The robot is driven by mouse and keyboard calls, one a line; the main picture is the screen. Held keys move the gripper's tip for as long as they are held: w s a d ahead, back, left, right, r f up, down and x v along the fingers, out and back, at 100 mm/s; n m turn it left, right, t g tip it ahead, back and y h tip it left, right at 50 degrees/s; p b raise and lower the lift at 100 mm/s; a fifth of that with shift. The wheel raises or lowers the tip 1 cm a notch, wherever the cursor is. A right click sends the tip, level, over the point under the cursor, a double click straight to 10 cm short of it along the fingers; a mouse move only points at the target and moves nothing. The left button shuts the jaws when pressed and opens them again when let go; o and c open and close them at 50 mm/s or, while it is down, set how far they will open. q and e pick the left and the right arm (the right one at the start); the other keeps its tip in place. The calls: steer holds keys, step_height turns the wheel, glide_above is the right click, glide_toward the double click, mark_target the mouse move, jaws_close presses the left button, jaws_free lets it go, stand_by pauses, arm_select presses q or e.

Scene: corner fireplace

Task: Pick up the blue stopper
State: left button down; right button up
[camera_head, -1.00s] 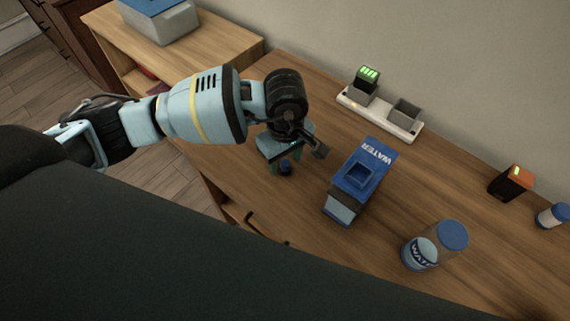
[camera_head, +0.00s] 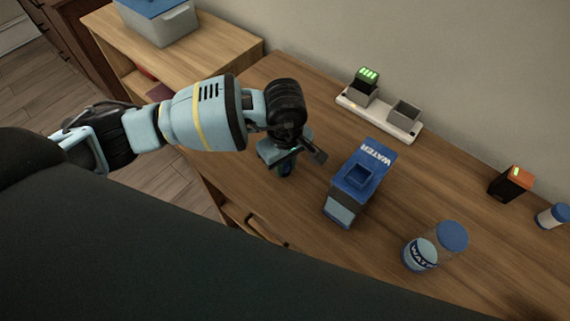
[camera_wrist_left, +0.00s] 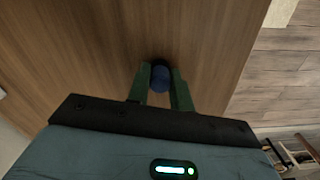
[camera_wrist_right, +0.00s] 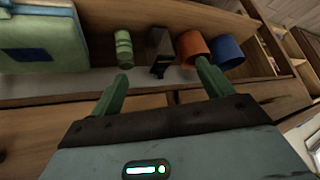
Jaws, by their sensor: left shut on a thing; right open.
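The blue stopper (camera_wrist_left: 160,77) is a small, dark blue round piece between the two green fingertips of my left gripper (camera_wrist_left: 159,84) in the left wrist view. The fingers are shut on it from both sides. In the head view my left gripper (camera_head: 284,170) points down at the wooden table near its front left edge, and the fingers mostly hide the stopper there. I cannot tell whether the stopper touches the tabletop. My right gripper (camera_wrist_right: 163,73) is open and empty in the right wrist view, and it is outside the head view.
A blue box marked WATER (camera_head: 362,178) stands right of my left gripper on the table (camera_head: 310,235). A blue-lidded jar (camera_head: 436,246) stands nearer the front. A charger strip (camera_head: 378,115) and a black-orange block (camera_head: 511,183) sit along the wall. A low shelf (camera_head: 215,45) adjoins at left.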

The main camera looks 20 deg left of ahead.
arm_select(q)
steer(key=shift+r, duration=0.1)
steer(key=shift+r, duration=0.55)
step_height(320, 180, up, 2)
steer(key=shift+r, duration=0.1)
steer(key=s+a+r+b, duration=0.1)
steer(key=s+a+b, duration=0.1)
steer(key=s+a, duration=0.7)
steer(key=shift+s+a+r, duration=0.2)
steer(key=shift+a+r, duration=0.05)
steer(key=shift+a, duration=1.75)
